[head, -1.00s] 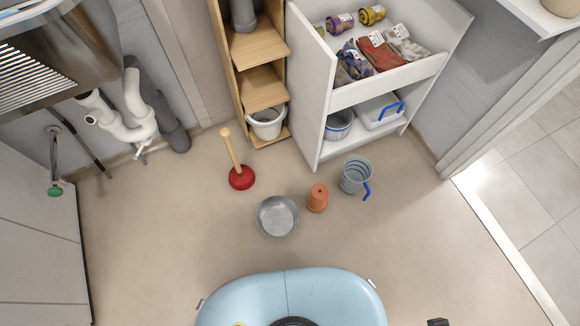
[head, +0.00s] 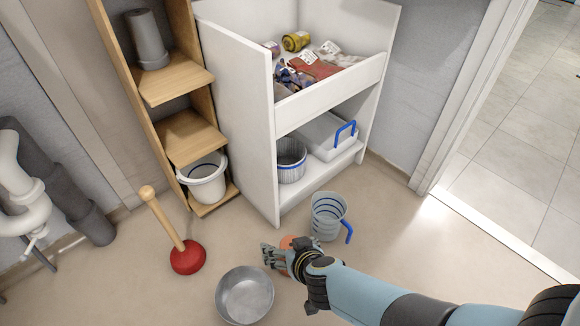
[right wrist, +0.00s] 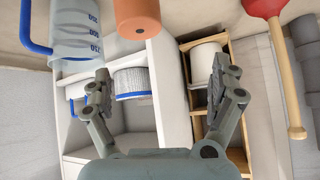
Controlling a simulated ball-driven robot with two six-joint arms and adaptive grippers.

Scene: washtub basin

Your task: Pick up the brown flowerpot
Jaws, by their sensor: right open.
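My right gripper (head: 272,257) reaches in from the lower right. In the right wrist view its fingers (right wrist: 163,82) are spread apart with nothing between them, and the pot lies beyond the tips. I cannot tell whether they touch it. My left gripper is not in view.
A metal bowl (head: 245,312) lies left of the gripper, and a clear measuring jug (head: 327,222) with a blue handle stands behind the pot. A red plunger (head: 187,258) stands further left. A white shelf unit (head: 238,120) stands behind. Floor is free at right.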

